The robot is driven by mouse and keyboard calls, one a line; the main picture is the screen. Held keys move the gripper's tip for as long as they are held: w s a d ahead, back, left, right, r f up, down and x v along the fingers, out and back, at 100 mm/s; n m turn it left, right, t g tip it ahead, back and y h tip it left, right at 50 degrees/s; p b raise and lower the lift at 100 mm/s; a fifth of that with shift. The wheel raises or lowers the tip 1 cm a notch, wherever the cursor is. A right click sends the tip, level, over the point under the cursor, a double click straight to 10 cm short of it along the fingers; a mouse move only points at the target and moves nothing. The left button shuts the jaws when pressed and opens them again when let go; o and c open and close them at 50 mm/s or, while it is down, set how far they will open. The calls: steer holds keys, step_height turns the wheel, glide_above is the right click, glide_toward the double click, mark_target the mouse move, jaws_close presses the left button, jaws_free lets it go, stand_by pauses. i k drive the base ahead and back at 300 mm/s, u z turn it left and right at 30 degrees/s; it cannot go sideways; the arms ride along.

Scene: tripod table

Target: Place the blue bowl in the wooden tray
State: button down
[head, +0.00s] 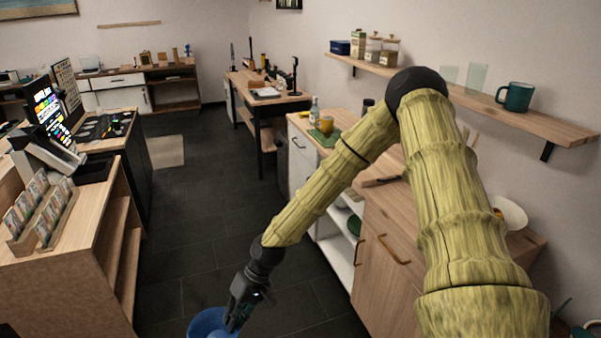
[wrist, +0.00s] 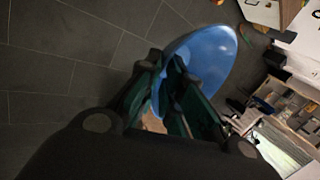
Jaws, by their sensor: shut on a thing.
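The blue bowl (head: 208,322) is low in the head view, partly cut off by the bottom edge. It also shows in the wrist view (wrist: 208,55). My gripper (head: 236,318) is shut on the bowl's rim, with a finger on each side of the wall in the wrist view (wrist: 170,95). The bowl appears tilted and held in the air over the dark floor. I cannot make out a wooden tray for certain in either view.
Dark tiled floor (head: 200,230) lies open between the left wooden counter (head: 70,270) and the right cabinets (head: 385,265). A wall shelf (head: 500,108) with a dark green mug (head: 516,97) is at the right. A dark-legged table (head: 262,85) stands at the back.

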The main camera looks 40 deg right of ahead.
mark_target(376, 172)
steer(key=u, duration=1.1)
steer(key=i, duration=0.4)
steer(key=z, duration=2.2)
